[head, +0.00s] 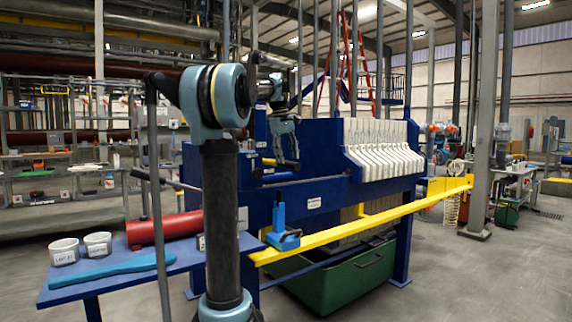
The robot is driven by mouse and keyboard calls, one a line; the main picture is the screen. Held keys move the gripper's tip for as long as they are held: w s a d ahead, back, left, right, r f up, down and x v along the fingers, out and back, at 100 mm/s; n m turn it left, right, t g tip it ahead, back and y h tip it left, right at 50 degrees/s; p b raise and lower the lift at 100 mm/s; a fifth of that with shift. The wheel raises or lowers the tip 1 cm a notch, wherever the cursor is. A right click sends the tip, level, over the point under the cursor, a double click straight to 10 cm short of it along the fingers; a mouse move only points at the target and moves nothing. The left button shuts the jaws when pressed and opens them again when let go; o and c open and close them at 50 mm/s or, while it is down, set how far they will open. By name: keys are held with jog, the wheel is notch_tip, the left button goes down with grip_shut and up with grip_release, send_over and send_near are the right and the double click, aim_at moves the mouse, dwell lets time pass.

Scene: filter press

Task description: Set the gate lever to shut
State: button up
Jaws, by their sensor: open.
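A blue upright handle on a small blue block (281,235) stands at the near end of the yellow rail (370,222); it looks like a lever, but no label on it is readable. I cannot tell for certain that it is the gate lever, nor which setting it has. My gripper (288,164) hangs open and empty, pointing down in front of the blue press frame (325,150). It is above the blue handle and apart from it. My own arm hides part of the press's left end.
A blue side table (75,294) at left holds a red cylinder (165,228), two white labelled cups (64,252) and a blue paddle (112,269). White filter plates (385,150) fill the press. A green bin (340,280) sits below.

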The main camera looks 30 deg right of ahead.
jog(key=shift+d+f, duration=0.15)
jog(key=shift+f, duration=0.55)
jog(key=shift+d+f, duration=0.1)
jog(key=shift+f, duration=0.6)
